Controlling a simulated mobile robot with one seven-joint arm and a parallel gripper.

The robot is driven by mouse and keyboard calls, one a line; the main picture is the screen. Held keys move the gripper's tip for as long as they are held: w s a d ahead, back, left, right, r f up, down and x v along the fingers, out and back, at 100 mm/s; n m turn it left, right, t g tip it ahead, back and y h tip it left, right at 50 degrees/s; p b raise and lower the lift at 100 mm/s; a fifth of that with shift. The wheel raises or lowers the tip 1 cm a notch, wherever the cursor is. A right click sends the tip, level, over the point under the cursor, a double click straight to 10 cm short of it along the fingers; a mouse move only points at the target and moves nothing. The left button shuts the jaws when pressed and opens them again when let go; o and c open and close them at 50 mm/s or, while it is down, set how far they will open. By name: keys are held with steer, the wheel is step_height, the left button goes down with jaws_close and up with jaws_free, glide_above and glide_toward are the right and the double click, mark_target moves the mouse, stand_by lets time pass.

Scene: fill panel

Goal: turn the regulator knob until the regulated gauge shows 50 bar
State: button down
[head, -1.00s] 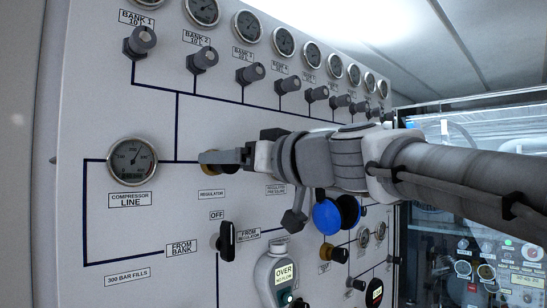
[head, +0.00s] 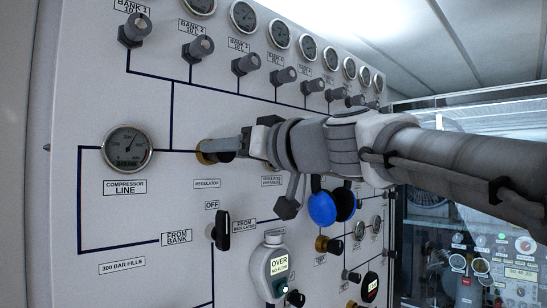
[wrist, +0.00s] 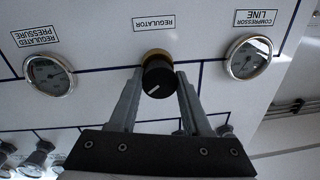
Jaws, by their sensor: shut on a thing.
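The regulator knob (wrist: 158,78) is a black cap with a white pointer mark and a brass collar. In the wrist view, upside down, it sits between the two fingers of my gripper (wrist: 157,84), which is shut on it. In the head view my gripper (head: 216,148) hides most of the knob; some of its brass collar (head: 201,151) shows. In the head view my arm hides that gauge.
The compressor line gauge (head: 127,149) is left of the knob in the head view. A black selector handle (head: 221,230) is below, with a blue round knob (head: 322,207) under my wrist. Several bank valves (head: 202,48) and gauges line the panel's top.

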stand_by(0.3)
steer(key=shift+c, duration=1.8)
jaws_free()
steer(key=shift+d, duration=0.15)
steer(key=b+v, duration=0.3)
steer(key=v, duration=1.4)
steer(key=shift+s+b, duration=0.2)
steer(key=shift+b, duration=0.1)
